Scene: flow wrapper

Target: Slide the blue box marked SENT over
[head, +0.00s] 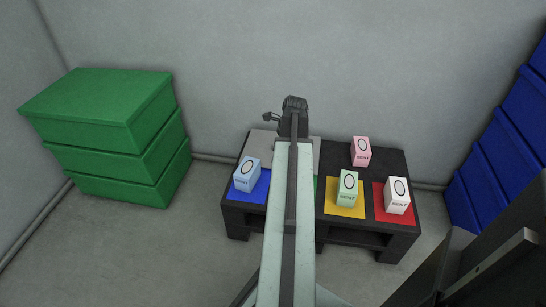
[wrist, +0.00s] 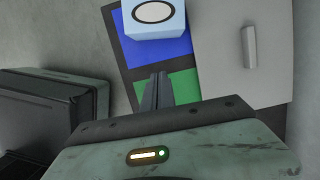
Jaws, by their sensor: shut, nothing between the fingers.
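The blue box (head: 247,174) stands upright on the blue mat (head: 248,194) at the left of the dark table. It bears a pale oval with small dark lettering that I cannot read surely. In the wrist view the blue box (wrist: 154,20) is at the top, on the blue mat (wrist: 158,50). My gripper (wrist: 158,76) is shut and empty. In that picture it appears below the box, over the edge between the blue mat and the green mat (wrist: 178,88), apart from the box. In the head view my arm hides the fingers and most of the green mat.
A pink box (head: 361,151) stands at the back right. A green box (head: 347,188) stands on a yellow mat (head: 345,212), and a white box (head: 397,195) on a red mat (head: 393,217). A grey plate (wrist: 220,60) with a handle lies beside the mats. Green crates (head: 110,130) stand left.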

